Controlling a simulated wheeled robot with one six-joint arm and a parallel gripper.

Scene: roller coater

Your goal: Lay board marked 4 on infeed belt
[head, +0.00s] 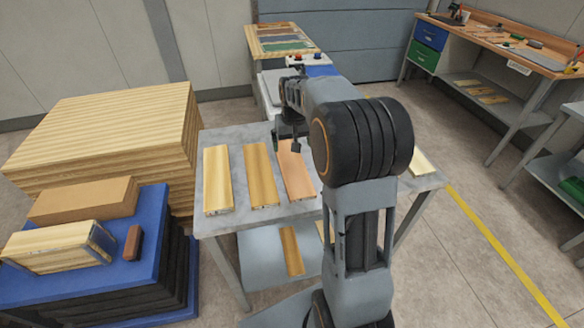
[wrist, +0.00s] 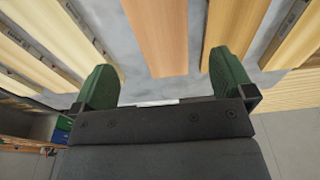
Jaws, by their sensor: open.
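Several boards lie side by side on a grey table (head: 222,221): a pale one (head: 217,180), a tan one (head: 261,176) and a reddish one (head: 296,175), with another pale one (head: 419,163) at the right end. I cannot read any number, so I cannot tell which is marked 4. My gripper (head: 290,143) is over the far end of the reddish board. In the wrist view my gripper (wrist: 166,78) is open, its green fingers apart, with the reddish board (wrist: 157,32) showing between them. No infeed belt can be made out for sure. My arm hides the table's middle right.
A machine with red and blue parts (head: 318,71) stands behind the table, partly hidden by my arm. Stacked timber (head: 100,125) and a blue-topped stack (head: 150,225) crowd the left. A workbench (head: 510,45) stands right.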

